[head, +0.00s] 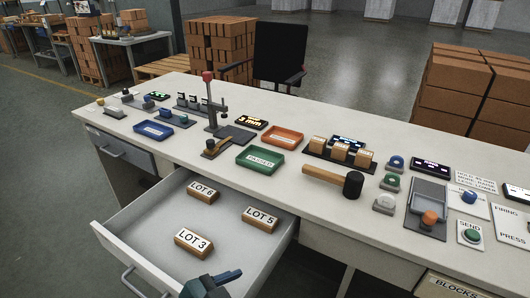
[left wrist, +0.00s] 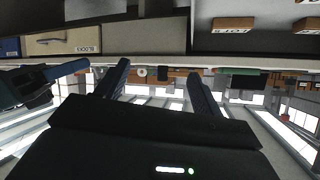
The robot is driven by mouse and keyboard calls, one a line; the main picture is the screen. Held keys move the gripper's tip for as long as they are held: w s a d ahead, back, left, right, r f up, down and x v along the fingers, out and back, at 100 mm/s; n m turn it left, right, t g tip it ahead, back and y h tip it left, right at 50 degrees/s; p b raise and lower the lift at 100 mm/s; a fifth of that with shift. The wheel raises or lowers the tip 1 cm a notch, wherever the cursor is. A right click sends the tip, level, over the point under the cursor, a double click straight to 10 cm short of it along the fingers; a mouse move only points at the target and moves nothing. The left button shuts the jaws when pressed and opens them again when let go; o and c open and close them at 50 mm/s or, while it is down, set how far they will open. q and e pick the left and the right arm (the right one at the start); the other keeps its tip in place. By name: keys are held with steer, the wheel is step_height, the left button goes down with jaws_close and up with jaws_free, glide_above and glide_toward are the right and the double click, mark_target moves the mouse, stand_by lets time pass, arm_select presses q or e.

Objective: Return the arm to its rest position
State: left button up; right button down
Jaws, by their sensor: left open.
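My left gripper (head: 212,284) shows at the bottom edge of the head view, in front of the open drawer; only its blue finger and dark body are seen there. In the left wrist view, which is upside down, its two fingers (left wrist: 158,72) stand apart with nothing between them. Another blue-fingered gripper, apparently my right one (left wrist: 68,70), shows at the left of that view; whether it is open is unclear. The open drawer (head: 130,218) holds three wooden blocks: LOT 6 (head: 202,192), LOT 5 (head: 260,219) and LOT 3 (head: 193,242).
The white bench (head: 310,215) carries a green tray (head: 260,160), an orange tray (head: 283,136), a blue tray (head: 153,131), a mallet (head: 335,181) and several buttons. The BLOCKS drawer (head: 452,287) is at the lower right.

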arm_select(q)
steer(key=s+a+f+n+t+y+b, duration=0.1)
steer(key=s+a+n+t+y, duration=0.15)
steer(key=a+n, duration=0.2)
steer(key=s+a+f+n+t+y+b, duration=0.1)
steer(key=s+a+n+t+y+b, duration=0.1)
steer(key=s+a+n+t, duration=0.3)
steer(key=r+g+p, duration=0.1)
steer(key=p, duration=0.5)
steer(key=w+r+g+p, duration=0.1)
steer(key=r+g+p, duration=0.1)
steer(key=p, duration=0.4)
steer(key=w+r+m+g+y+p, duration=0.1)
steer(key=g+p, duration=0.1)
steer(key=p, duration=0.4)
steer(key=shift+w+a+r, duration=0.15)
steer(key=shift+w+a, duration=0.05)
steer(key=shift+a, duration=0.1)
arm_select(e)
step_height(320, 180, up, 4)
steer(key=g+h, duration=0.1)
steer(key=g, duration=0.1)
steer(key=shift+d+n+g, duration=0.15)
steer(key=shift+n+g, duration=0.15)
steer(key=shift+g, duration=0.1)
